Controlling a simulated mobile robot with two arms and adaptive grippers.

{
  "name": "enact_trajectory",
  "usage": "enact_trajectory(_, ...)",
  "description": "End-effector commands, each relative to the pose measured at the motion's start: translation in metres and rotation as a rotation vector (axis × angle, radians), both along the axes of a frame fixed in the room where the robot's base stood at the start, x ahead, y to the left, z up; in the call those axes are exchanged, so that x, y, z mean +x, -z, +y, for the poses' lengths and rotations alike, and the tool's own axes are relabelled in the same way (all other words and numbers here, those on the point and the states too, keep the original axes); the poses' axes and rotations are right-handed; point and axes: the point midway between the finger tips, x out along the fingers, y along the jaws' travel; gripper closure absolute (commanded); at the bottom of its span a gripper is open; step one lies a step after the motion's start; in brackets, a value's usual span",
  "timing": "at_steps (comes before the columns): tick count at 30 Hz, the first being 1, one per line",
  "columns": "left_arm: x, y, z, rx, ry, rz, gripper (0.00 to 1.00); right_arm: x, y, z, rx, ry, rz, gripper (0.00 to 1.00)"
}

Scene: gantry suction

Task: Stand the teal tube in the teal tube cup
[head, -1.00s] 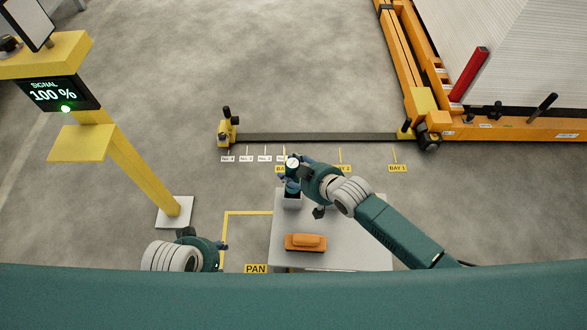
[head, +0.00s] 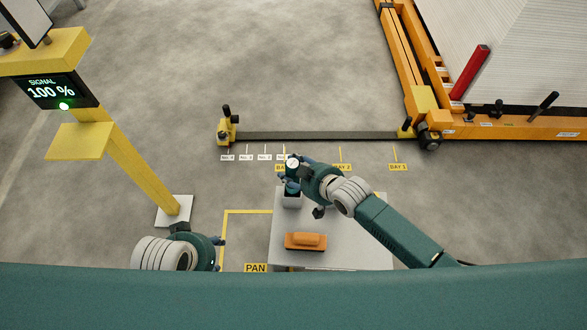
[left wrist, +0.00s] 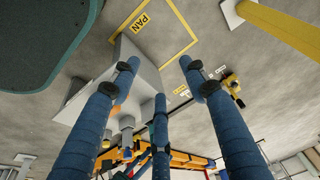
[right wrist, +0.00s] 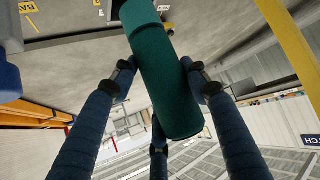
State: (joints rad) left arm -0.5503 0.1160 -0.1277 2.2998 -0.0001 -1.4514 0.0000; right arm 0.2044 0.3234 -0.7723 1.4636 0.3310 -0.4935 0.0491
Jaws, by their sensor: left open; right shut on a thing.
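My right gripper (head: 291,178) is shut on the teal tube (right wrist: 165,75), which fills the middle of the right wrist view between the blue fingers. In the head view the tube is mostly hidden by the fingers; a round white face (head: 292,163) shows at the top of the grasp. Just below the gripper in the picture, a grey cup-like holder (head: 292,202) with a dark opening stands at the table's far left corner. I cannot tell whether the tube's lower end is inside it. My left gripper (head: 221,252) is open and empty, left of the table.
The light grey table (head: 350,235) carries an orange block-like object (head: 305,241) near its front. A yellow signal post (head: 140,160) stands at the left. A dark floor rail (head: 320,136) and orange gantry frame (head: 500,130) lie beyond. Floor left of the table is open.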

Motion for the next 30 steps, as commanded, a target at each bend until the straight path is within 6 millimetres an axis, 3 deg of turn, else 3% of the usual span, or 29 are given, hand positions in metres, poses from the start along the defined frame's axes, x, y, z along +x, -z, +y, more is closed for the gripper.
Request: enact_trajectory(30,-0.009,-0.018,0.001,0.0,-0.001,-0.006,0.55,0.001,0.015,0.001,0.002,0.0,-0.003,1.0)
